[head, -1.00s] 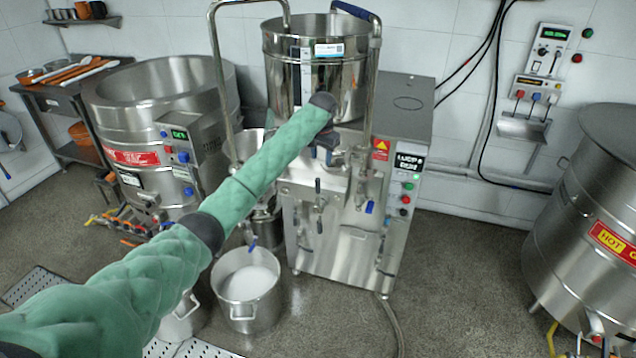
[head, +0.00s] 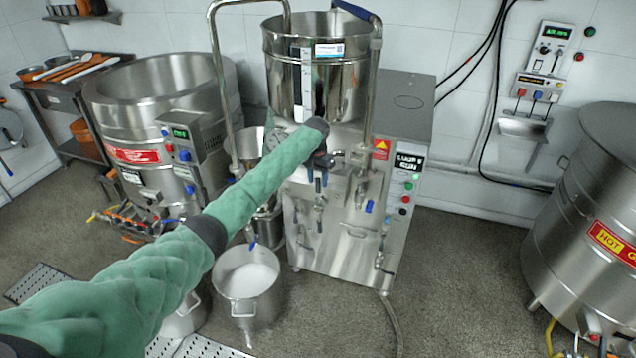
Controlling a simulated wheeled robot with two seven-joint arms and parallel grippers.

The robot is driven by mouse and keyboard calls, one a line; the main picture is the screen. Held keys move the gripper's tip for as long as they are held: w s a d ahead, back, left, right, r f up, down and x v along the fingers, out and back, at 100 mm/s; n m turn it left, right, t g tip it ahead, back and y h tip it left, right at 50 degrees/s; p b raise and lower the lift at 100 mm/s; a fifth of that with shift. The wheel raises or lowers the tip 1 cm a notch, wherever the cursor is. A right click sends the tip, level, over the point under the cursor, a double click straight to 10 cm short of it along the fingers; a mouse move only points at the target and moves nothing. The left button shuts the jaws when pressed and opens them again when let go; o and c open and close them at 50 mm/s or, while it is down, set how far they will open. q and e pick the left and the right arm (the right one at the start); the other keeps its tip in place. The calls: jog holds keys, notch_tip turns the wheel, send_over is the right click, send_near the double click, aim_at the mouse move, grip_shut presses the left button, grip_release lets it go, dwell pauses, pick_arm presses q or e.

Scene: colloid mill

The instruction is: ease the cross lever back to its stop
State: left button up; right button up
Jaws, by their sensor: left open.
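The colloid mill (head: 336,240) is a steel cabinet with a round hopper (head: 345,85) on top. My left arm reaches across to its front. My left gripper (head: 318,184) points down, open, just below the hopper at the upper front of the cabinet. Metal pipe fittings and a valve (head: 362,158) sit just right of the gripper. A small lever (head: 319,205) hangs on the front panel just below the fingers. I cannot tell which of these is the cross lever, or whether the fingers touch anything. The arm's end hides part of the mill behind it. My right gripper is out of view.
A pot of white liquid (head: 248,280) stands on the floor left of the mill. A large steel kettle (head: 160,110) is at left and another vessel (head: 590,215) at right. A bent steel pipe (head: 221,85) rises beside the hopper. Floor right of the mill is clear.

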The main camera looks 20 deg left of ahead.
pick_arm(q)
jog(key=shift+f+p, duration=0.4)
jog(key=shift+f, duration=1.05)
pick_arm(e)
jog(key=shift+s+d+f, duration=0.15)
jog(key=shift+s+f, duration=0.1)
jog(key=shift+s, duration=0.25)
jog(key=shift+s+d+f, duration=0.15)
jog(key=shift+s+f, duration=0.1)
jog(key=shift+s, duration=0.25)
pick_arm(q)
grip_shut()
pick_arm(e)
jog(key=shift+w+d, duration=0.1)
